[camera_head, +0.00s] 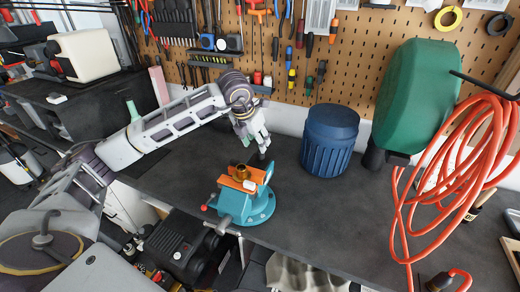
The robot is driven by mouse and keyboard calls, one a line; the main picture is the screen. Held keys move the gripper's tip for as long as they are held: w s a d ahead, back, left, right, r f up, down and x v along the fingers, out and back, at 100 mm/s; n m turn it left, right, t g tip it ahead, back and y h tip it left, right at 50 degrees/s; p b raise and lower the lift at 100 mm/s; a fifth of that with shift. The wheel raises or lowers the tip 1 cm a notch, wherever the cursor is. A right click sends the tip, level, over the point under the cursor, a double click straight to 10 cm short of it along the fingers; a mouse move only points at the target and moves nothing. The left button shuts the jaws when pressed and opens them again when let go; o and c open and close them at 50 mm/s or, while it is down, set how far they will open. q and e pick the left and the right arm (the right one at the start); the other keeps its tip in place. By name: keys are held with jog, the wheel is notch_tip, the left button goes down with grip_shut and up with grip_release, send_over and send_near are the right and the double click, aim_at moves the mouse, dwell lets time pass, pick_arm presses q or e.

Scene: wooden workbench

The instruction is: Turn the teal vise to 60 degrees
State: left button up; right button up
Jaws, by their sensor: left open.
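The teal vise (236,207) stands near the front edge of the dark workbench on a round teal base. It has orange jaw parts on top, with a brass-coloured piece (241,173) between them. A handle with a red end sticks out to its left. My left gripper (264,156) is open, pointing down just above and behind the vise at its upper right. I cannot tell whether a fingertip touches the vise. My right gripper is not in view.
A blue ribbed container (329,138) stands behind and right of the vise. A green tank (413,95) and a coiled orange hose (455,160) fill the right side. A tool pegboard (345,60) is at the back. The bench (325,225) right of the vise is clear.

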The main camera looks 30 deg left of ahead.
pick_arm(q)
jog(key=shift+p+x, duration=0.65)
jog(key=shift+x, duration=2.55)
grip_shut()
